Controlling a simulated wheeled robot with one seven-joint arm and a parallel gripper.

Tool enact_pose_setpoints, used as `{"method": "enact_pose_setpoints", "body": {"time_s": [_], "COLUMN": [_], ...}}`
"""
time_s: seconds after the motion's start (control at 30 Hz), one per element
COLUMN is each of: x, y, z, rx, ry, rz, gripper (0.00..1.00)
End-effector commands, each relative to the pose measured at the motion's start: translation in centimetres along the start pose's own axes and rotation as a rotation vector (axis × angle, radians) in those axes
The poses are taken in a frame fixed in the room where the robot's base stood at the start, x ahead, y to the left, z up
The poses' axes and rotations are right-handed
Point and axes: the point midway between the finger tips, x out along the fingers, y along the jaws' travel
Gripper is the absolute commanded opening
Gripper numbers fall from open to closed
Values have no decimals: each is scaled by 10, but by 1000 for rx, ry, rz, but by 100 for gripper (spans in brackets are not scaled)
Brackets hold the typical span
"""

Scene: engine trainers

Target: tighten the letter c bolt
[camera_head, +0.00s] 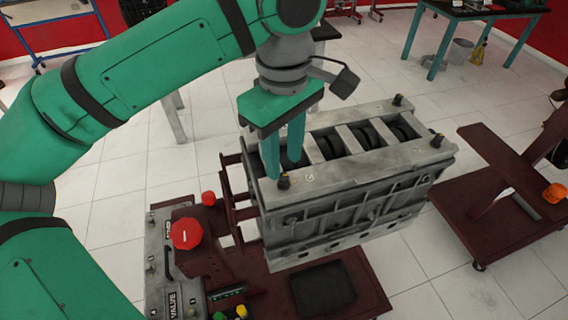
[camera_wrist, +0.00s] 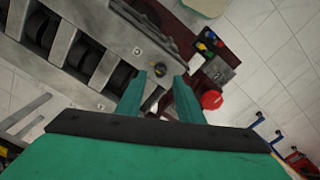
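The bolt (camera_head: 283,181) is a small dark bolt standing at the near left corner of the grey engine block's top (camera_head: 352,191). A small round label (camera_head: 309,177) lies beside it; its letter is too small to read surely. My gripper (camera_head: 283,168) points down over this corner with its two green fingers apart. In the wrist view the bolt (camera_wrist: 160,69) shows between and just beyond the fingertips (camera_wrist: 160,78), with the label (camera_wrist: 137,50) up and left of it. Nothing is held. I cannot tell whether a finger touches the bolt.
Other bolts stand at the block's far corner (camera_head: 397,99) and right corner (camera_head: 436,139). Open cylinder bays lie along the top. A control panel (camera_head: 172,262) with a red knob (camera_head: 186,233) stands at left. A dark red stand (camera_head: 497,225) is at right.

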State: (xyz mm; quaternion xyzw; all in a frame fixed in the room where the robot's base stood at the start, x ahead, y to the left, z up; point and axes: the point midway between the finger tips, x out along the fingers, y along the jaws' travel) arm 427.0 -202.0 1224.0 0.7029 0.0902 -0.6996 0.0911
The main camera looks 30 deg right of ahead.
Motion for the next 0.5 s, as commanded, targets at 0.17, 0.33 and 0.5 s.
{"method": "enact_pose_setpoints", "body": {"time_s": [0.17, 0.33, 0.5], "x": [-35, -60, -72], "y": [1, 0, 0], "z": [0, 0, 0], "rx": [-1, -1, 0], "ry": [1, 0, 0], "rz": [1, 1, 0], "gripper": [34, 34, 34]}}
